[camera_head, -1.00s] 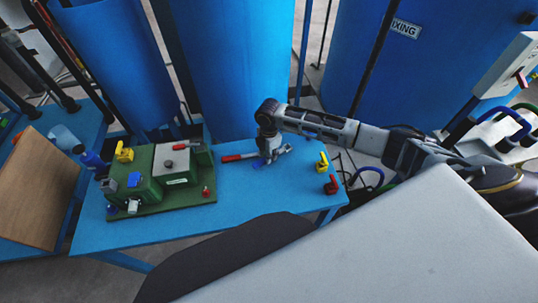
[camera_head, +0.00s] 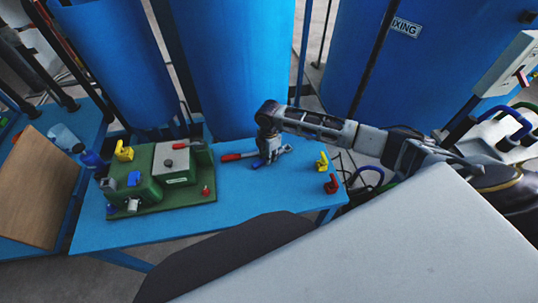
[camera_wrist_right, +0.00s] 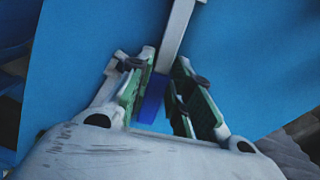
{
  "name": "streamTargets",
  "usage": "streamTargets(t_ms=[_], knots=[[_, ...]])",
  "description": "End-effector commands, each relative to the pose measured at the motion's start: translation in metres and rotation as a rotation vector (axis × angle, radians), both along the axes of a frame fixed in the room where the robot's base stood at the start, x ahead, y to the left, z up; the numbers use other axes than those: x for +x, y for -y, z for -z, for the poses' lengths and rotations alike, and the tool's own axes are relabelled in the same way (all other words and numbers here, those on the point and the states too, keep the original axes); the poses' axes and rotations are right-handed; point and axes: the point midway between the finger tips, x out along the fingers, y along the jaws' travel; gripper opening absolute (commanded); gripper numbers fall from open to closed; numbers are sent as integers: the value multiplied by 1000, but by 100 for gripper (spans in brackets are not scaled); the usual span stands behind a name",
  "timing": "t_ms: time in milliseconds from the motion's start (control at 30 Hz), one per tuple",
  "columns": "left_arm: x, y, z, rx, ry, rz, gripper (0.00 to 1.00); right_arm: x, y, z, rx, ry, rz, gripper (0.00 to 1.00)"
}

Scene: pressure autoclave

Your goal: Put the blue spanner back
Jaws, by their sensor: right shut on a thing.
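The blue spanner (camera_head: 257,164) is at the right part of the blue table, mostly hidden under my right gripper (camera_head: 268,158) in the head view. In the right wrist view its blue handle (camera_wrist_right: 152,100) lies between the two fingers, and a grey metal shaft (camera_wrist_right: 178,30) runs on from it to the top edge. My right gripper (camera_wrist_right: 156,98) points down and is shut on the handle, close to the tabletop. I cannot tell whether the spanner touches the table. My left gripper is not in view.
A red-handled tool (camera_head: 237,157) lies just left of my gripper. A green device (camera_head: 150,190) with a grey block stands on the table's left. Yellow (camera_head: 322,161) and red (camera_head: 331,184) valve-like pieces are at the right end. Blue tanks (camera_head: 238,70) stand behind. The table's front middle is clear.

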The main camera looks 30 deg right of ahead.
Motion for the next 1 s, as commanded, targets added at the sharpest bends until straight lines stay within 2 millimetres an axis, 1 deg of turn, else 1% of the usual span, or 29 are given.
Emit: streamTargets(t_ms=[167,200,367,600,700,767,867,1000], knots=[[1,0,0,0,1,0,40,0,0,2,0,0,0,0],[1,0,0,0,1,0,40,0,0,2,0,0,0,25],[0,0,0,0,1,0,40,0,0,2,0,0,0,45],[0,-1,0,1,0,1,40,0,0,2,0,0,0,46],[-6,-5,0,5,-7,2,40,0,0,2,-1,0,0,46],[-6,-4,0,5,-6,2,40,0,0,1,0,0,0,46],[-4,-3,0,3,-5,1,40,0,0,-3,-1,1,0,46],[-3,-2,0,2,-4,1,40,1,1,-14,-1,1,0,46]])
